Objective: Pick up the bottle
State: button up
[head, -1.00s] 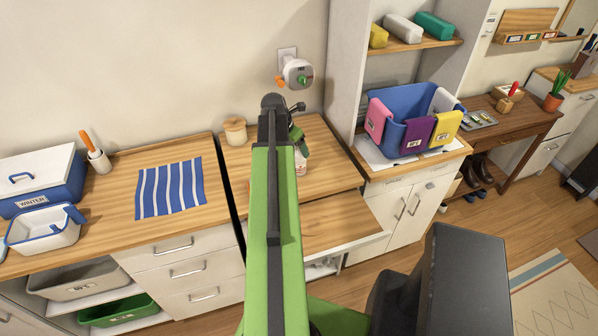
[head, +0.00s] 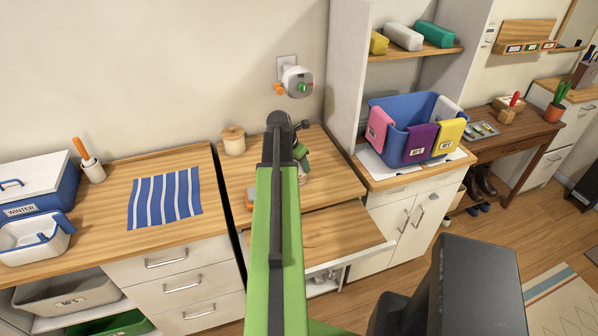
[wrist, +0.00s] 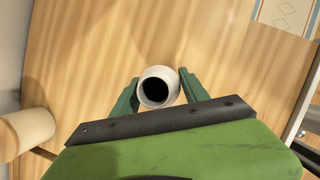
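The bottle (wrist: 158,87) shows from above in the wrist view as a pale round body with a dark round top. It stands over the wooden counter, between the two green fingers of my gripper (wrist: 158,90). The fingers are spread, one on each side of it; whether they touch it is hard to tell. In the head view my gripper (head: 301,152) is low over the middle counter, and my arm hides most of the bottle.
A cream canister with a wooden lid (head: 233,141) stands close by at left. An orange item (head: 249,200) lies partly behind my arm. A wooden pull-out board (head: 335,238) juts out in front. The blue basin with cloths (head: 405,108) is at right.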

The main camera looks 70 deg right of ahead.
grip_shut()
jog(key=shift+r, duration=0.1)
notch_tip(320, 180, up, 4)
jog(key=p, duration=0.4)
jog(key=shift+r+p, duration=0.2)
jog(key=shift+p, duration=0.1)
jog(key=s+a+r+p, duration=0.6)
jog(key=s, duration=0.4)
